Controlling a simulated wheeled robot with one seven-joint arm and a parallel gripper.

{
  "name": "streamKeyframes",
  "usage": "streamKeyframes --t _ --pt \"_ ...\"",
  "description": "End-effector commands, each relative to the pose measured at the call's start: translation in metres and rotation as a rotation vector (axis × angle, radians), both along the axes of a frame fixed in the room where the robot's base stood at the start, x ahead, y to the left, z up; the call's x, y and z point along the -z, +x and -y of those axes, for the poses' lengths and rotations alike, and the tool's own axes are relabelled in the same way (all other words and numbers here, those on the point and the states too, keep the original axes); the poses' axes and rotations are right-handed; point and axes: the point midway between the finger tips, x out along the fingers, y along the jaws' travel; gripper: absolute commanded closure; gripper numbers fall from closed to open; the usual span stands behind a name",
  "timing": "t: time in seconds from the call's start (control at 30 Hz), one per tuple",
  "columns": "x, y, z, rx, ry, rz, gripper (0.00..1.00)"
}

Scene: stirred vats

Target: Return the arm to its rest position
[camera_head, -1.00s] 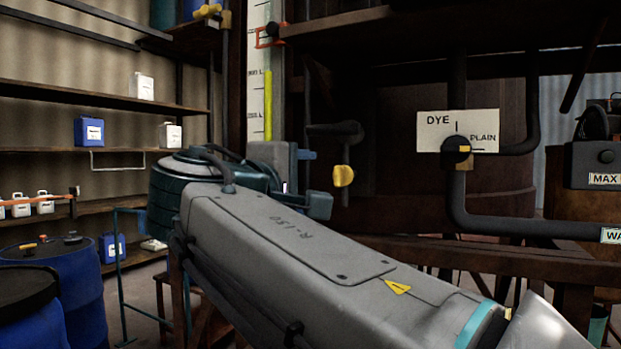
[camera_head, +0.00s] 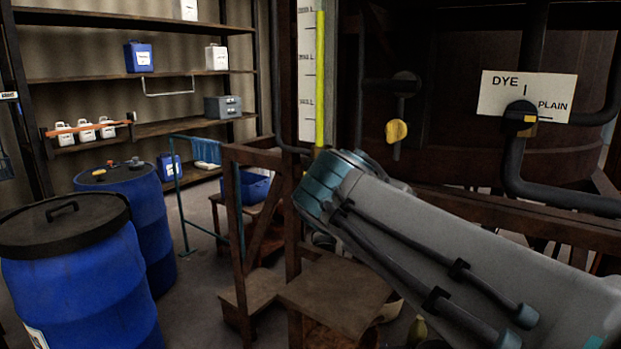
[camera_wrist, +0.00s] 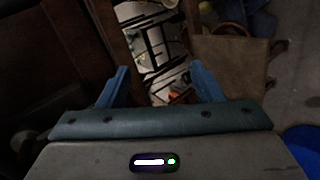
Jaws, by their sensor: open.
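My arm (camera_head: 430,240) reaches in from the lower right in the head view, a grey link with a teal joint at its upper left end. My gripper is not seen in the head view. In the wrist view my gripper (camera_wrist: 160,84) shows two blue fingers spread wide apart with nothing between them. It points down toward a cluttered floor area. Pale objects behind dark bars lie beyond the fingers, too dim to name.
Blue drums (camera_head: 85,270) stand at the left. Wooden steps (camera_head: 335,293) stand below my arm. Behind it are a yellow-marked level gauge (camera_head: 319,80), a yellow-handled valve (camera_head: 396,131) and a DYE/PLAIN sign (camera_head: 500,92). Shelves (camera_head: 150,75) line the back left wall.

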Motion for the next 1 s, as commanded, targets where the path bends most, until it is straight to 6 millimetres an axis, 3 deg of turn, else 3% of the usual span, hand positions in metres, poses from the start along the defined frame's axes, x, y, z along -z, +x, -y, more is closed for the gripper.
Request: streamKeyframes --t 0.03,0.2,0.4,0.5,0.67,1.0 --pt "0.001 -0.012 0.010 0.041 0.078 -0.046 0.40" --pt "0.049 -0.056 0.026 0.208 0.395 -0.167 0.40" --pt "0.084 -0.107 0.024 0.427 0.734 -0.236 0.40" --pt "0.094 -0.122 0.020 0.507 0.843 -0.245 0.40" --pt "0.102 -0.133 0.015 0.567 0.922 -0.251 0.40" --pt "0.104 -0.133 0.014 0.569 0.927 -0.251 0.40"
